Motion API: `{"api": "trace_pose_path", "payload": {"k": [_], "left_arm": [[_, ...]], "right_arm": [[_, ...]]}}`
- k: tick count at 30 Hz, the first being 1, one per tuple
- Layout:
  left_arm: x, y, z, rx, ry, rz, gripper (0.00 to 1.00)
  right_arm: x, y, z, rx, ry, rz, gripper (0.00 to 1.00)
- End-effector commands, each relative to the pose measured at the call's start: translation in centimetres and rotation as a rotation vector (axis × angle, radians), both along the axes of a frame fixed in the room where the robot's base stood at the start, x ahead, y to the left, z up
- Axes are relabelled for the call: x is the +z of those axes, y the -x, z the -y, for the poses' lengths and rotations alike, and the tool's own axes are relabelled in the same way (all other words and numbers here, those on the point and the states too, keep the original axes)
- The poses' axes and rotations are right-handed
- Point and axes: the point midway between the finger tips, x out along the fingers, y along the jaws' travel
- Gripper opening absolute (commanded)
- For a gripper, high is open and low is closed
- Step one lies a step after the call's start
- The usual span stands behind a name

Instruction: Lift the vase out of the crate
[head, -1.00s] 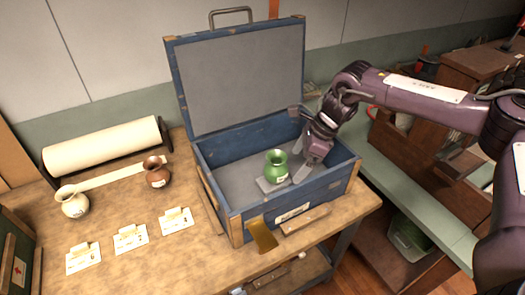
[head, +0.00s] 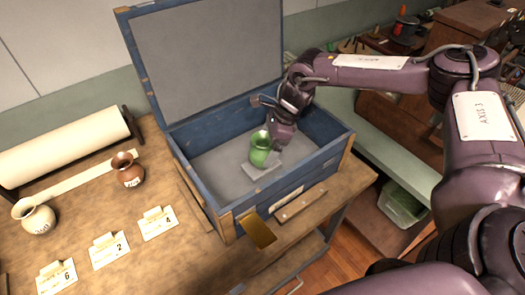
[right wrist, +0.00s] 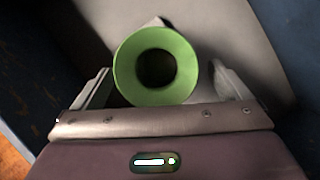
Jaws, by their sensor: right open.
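The green vase (head: 258,158) stands on a small grey pad (head: 266,172) inside the open blue crate (head: 325,152). My right gripper (head: 268,147) reaches in from the right, low beside the vase. In the right wrist view, the vase's round rim and dark mouth (right wrist: 157,68) show between the two open fingers of the right gripper (right wrist: 160,88). A gap shows on each side, the right one a little wider. The vase's lower body is hidden there. My left gripper is not in view.
The crate's raised lid (head: 205,55) stands behind. A brown vase (head: 128,172) and a cream vase (head: 36,217) stand on the bench (head: 150,262) at left, near numbered cards (head: 108,250) and a paper roll (head: 65,147). A brass plate (head: 258,231) hangs at the crate's front.

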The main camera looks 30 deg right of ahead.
Motion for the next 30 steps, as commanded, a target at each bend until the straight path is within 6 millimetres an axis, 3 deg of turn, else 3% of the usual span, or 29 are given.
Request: {"api": "trace_pose_path", "payload": {"k": [6, 13, 25, 30], "left_arm": [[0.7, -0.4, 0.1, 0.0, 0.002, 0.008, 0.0], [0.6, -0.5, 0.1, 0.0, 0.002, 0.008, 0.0], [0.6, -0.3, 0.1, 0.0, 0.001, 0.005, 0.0], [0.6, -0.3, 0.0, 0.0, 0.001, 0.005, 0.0]], "right_arm": [[-2.0, -0.3, -0.8, -0.001, 0.0, 0.0, 0.97], [-2.2, -0.3, -0.8, -0.001, 0.0, 0.0, 0.95], [-2.1, -0.3, -0.8, 0.0, 0.0, 0.001, 0.43], [-2.1, -0.3, -0.8, -0.001, -0.001, 0.002, 0.41]]}}
